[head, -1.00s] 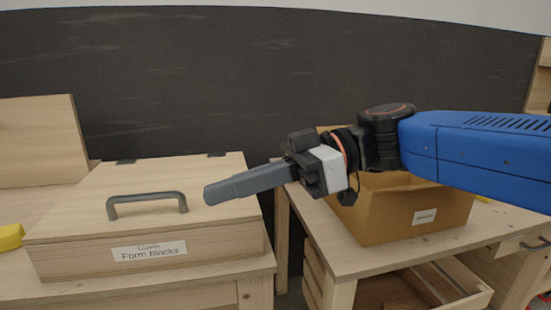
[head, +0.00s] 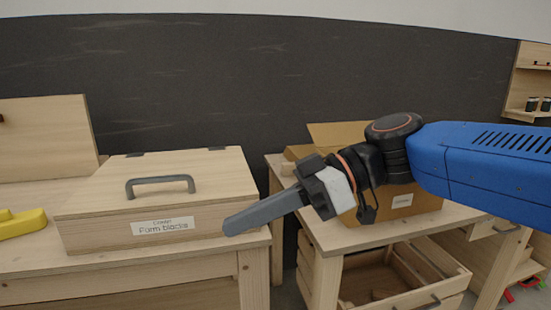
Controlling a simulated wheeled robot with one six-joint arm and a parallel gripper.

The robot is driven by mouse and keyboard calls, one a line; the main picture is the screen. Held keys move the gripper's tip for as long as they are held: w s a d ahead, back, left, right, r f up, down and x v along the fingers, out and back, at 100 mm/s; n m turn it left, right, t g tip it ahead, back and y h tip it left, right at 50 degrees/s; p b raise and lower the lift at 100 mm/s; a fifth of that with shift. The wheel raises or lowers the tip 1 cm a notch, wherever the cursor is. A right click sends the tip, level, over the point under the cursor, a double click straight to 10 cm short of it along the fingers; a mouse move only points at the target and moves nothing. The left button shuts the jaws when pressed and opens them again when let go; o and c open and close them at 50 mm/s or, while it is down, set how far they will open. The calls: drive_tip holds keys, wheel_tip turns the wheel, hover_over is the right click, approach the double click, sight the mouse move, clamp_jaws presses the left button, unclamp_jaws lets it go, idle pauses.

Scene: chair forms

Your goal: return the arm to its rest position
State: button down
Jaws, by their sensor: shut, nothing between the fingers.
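My gripper (head: 228,231) is at the end of my blue arm, which reaches in from the right of the head view. Its long grey fingers are together with nothing between them. They point left and down, in front of the right end of the wooden box labelled "Form blocks" (head: 90,231). The box's lid is shut, with a grey handle (head: 160,181) on top. I cannot tell whether the fingertips touch the box; the handle is clear of them.
An open cardboard box (head: 425,201) stands on the right bench (head: 350,238), partly behind my wrist. An open wooden drawer (head: 450,290) juts out below. A yellow piece (head: 25,222) lies on the left bench. A gap separates the benches.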

drive_tip(key=d+f+m+t+h, duration=0.2)
drive_tip(key=d+f+m+h, duration=0.2)
drive_tip(key=d+f, duration=0.4)
drive_tip(key=d+f+m+t+h, duration=0.3)
drive_tip(key=d+f+m+h, duration=0.2)
drive_tip(key=d, duration=0.9)
drive_tip(key=d+f+m+t+h, duration=0.2)
drive_tip(key=d+f+m+h, duration=0.2)
drive_tip(key=d+f+m, duration=0.4)
drive_tip(key=d+f, duration=0.3)
drive_tip(key=shift+w+d+f, duration=0.15)
drive_tip(key=shift+w+f, duration=0.2)
drive_tip(key=shift+w, duration=0.05)
